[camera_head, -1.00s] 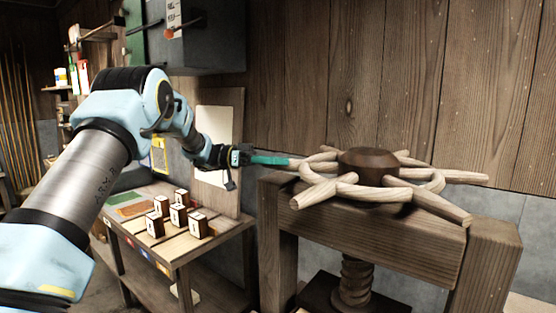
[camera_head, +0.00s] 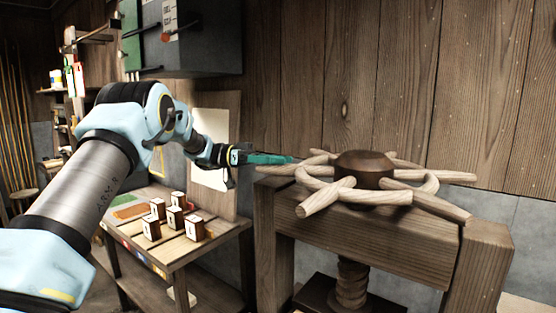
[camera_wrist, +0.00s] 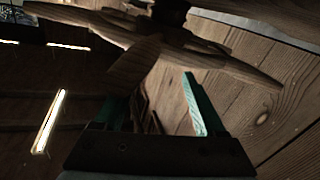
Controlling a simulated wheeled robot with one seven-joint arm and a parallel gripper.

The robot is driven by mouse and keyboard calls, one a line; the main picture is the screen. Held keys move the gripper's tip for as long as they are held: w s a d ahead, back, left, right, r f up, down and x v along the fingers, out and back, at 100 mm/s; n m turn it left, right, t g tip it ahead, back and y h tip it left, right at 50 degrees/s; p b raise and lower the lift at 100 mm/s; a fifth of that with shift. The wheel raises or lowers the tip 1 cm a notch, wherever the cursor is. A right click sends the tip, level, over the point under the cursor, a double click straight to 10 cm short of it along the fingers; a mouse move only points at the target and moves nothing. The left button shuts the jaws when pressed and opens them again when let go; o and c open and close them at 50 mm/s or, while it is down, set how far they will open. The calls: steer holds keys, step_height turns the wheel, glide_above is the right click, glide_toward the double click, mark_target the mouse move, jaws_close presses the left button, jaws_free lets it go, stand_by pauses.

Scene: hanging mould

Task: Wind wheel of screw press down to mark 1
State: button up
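The wooden wheel of the screw press has a dark round hub (camera_head: 364,168), a pale ring and several spoke handles, and lies flat above the press's top beam (camera_head: 370,235). Below the beam shows the thick wooden screw (camera_head: 352,285). My gripper (camera_head: 286,159) is at the wheel's left side, its teal fingers level with the handles. In the wrist view the fingers (camera_wrist: 158,100) are apart, and a wooden handle (camera_wrist: 136,62) points toward the space between them. I cannot tell whether they touch it. No mark 1 is readable on the press.
A wooden side table (camera_head: 165,243) with several small lettered blocks (camera_head: 173,218) stands left of the press, under my arm. A board (camera_head: 212,135) leans behind it. A dark cabinet (camera_head: 195,40) hangs above. The plank wall (camera_head: 400,90) is close behind the wheel.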

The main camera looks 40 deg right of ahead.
steer(key=s+a+p+v, duration=0.1)
steer(key=v, duration=1.1)
steer(key=shift+w+a, duration=0.15)
steer(key=shift+a, duration=0.15)
stand_by(0.8)
stand_by(0.4)
